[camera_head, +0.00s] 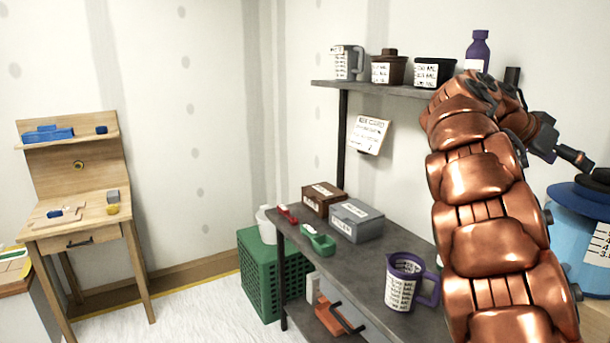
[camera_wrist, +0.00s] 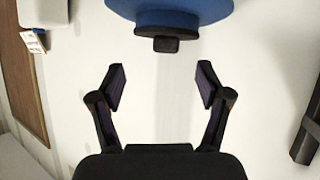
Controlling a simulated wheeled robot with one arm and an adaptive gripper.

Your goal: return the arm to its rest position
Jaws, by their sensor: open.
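My copper-coloured arm (camera_head: 490,200) rises on the right side of the head view and bends at the top toward the right. My gripper (camera_head: 578,157) is at its end, near the shelf wall and above the blue container. In the wrist view my gripper (camera_wrist: 161,85) shows two dark fingers spread apart with nothing between them. A blue disc-shaped lid with a dark knob (camera_wrist: 165,30) is beyond the fingertips in that view.
A grey workbench (camera_head: 330,262) holds a purple measuring jug (camera_head: 403,283) and boxes close to my arm. An upper shelf (camera_head: 385,88) carries containers and a purple bottle (camera_head: 477,50). A blue container (camera_head: 580,225) stands at the right. A wooden desk (camera_head: 75,228) stands far left.

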